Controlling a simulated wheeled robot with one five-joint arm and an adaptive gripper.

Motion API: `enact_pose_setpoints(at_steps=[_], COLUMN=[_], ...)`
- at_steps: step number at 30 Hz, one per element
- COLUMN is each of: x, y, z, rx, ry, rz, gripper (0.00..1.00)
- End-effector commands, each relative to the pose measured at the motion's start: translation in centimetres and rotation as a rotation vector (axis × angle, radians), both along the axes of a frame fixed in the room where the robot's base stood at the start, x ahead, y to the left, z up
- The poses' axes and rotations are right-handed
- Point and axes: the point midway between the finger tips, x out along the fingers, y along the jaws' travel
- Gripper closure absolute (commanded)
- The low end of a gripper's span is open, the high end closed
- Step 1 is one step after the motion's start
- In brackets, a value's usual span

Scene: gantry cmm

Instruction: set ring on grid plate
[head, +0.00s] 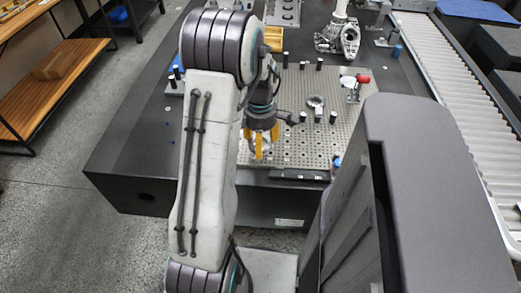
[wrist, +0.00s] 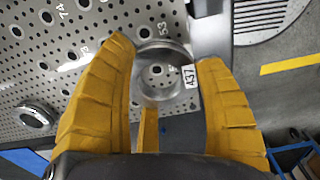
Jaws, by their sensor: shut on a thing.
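My gripper (head: 262,150) has yellow fingers and is low over the near left edge of the perforated grid plate (head: 340,140). In the wrist view my gripper (wrist: 165,65) is shut on a shiny metal ring (wrist: 165,48). A white number tag (wrist: 191,76) shows beside the ring's right side. Plate holes and engraved numbers show past the ring, on the left of the wrist view. I cannot tell whether the ring touches the plate. The fingers partly hide it, and in the head view I cannot make it out.
A second ring (head: 316,102) lies on the plate; a ring (wrist: 37,115) also shows at the wrist view's left. Several black posts and a red-ended clamp (head: 361,79) stand on the plate. A metal casting (head: 338,38) is behind. A roller conveyor (head: 445,90) runs along the right.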

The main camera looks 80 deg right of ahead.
Motion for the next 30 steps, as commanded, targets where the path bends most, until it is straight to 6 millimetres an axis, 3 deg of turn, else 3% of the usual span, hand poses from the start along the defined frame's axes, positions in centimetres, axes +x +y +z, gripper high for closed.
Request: enact_pose_setpoints(at_steps=[10, 26, 27, 30], x=[0.0, 0.0, 0.0, 0.0], y=[0.0, 0.0, 0.0, 0.0], z=[-3.5, -4.3, -4.2, -4.2], rx=[0.001, -0.001, 0.0, 0.0], ry=[0.0, 0.0, 0.0, 0.0], rz=[0.0, 0.0, 0.0, 0.0], gripper=[0.71, 0.71, 0.31, 0.22])
